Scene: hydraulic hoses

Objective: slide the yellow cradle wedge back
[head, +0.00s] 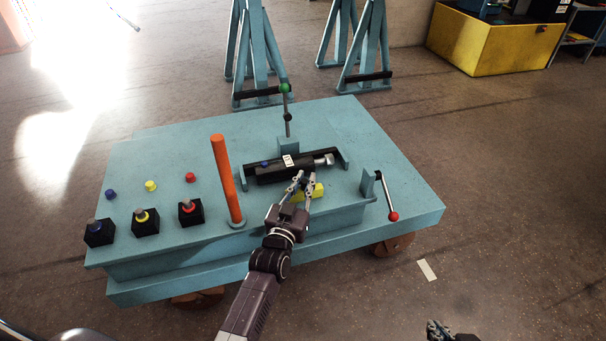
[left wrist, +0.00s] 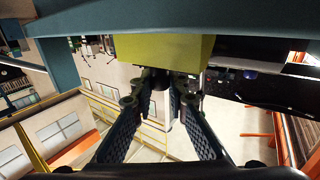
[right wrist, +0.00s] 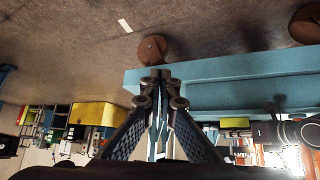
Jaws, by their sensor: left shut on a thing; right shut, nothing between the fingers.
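The yellow cradle wedge (head: 318,190) sits at the front side of the black cylinder (head: 270,172) in its cradle on the blue cart (head: 345,125). My left gripper (head: 301,182) reaches it from the front and partly covers it. In the left wrist view the wedge (left wrist: 175,50) is a plain yellow block just beyond the fingertips (left wrist: 160,95). The fingers are close together on a small dark part at its near face. My right gripper (head: 437,328) is low at the bottom right, off the cart. In the right wrist view its fingertips (right wrist: 160,85) meet and hold nothing.
An orange upright bar (head: 228,178) stands left of my left arm. A red-knobbed lever (head: 387,195) is at the right, a green-knobbed lever (head: 286,110) behind the cylinder. Several black sockets with coloured rings (head: 145,223) line the front left. The floor right of the cart is clear.

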